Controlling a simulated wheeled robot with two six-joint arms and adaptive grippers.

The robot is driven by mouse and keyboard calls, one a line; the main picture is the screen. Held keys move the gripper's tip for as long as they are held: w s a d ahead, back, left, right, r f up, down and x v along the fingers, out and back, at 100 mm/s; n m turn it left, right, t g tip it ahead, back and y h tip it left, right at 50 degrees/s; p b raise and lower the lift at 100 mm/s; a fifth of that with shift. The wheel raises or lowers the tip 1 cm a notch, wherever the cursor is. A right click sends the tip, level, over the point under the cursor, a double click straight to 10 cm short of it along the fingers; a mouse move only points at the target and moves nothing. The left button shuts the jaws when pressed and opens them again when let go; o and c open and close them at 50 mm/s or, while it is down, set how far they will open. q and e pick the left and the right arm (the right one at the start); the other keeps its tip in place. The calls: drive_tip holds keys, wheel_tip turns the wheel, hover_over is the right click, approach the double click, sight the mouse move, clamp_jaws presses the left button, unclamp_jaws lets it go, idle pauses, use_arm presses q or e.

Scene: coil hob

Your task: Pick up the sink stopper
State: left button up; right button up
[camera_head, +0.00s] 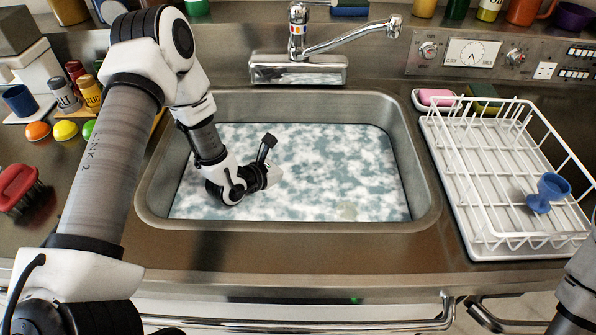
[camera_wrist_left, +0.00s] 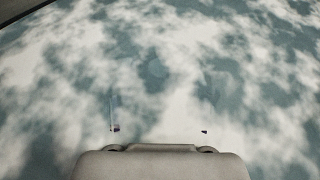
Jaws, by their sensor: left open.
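The sink (camera_head: 420,200) is filled with cloudy water (camera_head: 330,165) covered in white foam. I cannot make out the sink stopper in either view; the foam hides the sink's bottom. My left gripper (camera_head: 268,174) is down at the foamy water in the left half of the sink. My right gripper is outside the view.
The tap (camera_head: 345,40) stands behind the sink, its spout to the right. A white dish rack (camera_head: 480,190) with a blue egg cup (camera_head: 548,192) is on the right. A red brush (camera_head: 18,187) and colored balls (camera_head: 65,130) lie on the left. The front counter is clear.

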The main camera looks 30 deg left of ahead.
use_arm(q)
clamp_jaws()
